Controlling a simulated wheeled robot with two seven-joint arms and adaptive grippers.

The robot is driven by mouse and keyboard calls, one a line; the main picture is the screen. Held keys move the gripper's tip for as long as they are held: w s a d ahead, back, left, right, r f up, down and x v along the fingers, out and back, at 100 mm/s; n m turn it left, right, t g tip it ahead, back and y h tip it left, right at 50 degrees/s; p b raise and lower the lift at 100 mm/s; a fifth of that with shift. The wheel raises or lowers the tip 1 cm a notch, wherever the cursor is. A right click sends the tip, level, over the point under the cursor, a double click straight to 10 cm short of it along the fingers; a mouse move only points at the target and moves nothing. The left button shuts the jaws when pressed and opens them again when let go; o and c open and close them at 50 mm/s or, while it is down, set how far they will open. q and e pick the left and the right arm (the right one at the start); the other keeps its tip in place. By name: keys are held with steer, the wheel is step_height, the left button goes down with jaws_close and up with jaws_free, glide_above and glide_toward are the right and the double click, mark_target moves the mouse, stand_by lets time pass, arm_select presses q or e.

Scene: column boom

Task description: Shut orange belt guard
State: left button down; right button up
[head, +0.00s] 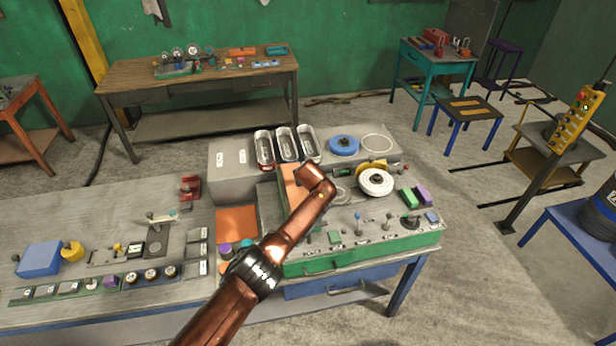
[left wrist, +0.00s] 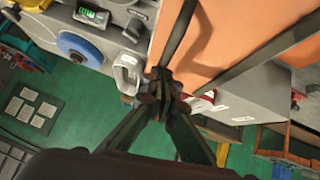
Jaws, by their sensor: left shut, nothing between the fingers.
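The orange belt guard (head: 293,192) stands on the green-edged machine bench in the head view, partly hidden behind my left arm. In the left wrist view the orange guard (left wrist: 235,35) fills the upper right as a large flat panel with dark edge strips. My left gripper (left wrist: 163,84) is shut and empty, its fingertips close to the guard's lower left corner; I cannot tell whether they touch it. In the head view my arm's wrist hides the fingers. How far the guard is open cannot be told. My right gripper is in neither view.
A white wheel (head: 376,183), a blue disc (head: 344,145) and metal trays (head: 284,146) are near the guard. Small levers (head: 388,220) line the front. A flat orange square (head: 237,224) lies to the left. A grey worktable (head: 60,205) with switches adjoins on the left.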

arm_select(q)
steer(key=shift+r+p, duration=0.45)
steer(key=w+r+p+v, duration=0.1)
steer(key=p+v, duration=0.1)
steer(key=v, duration=1)
steer(key=shift+a+r, duration=0.2)
steer(key=shift+a, duration=0.35)
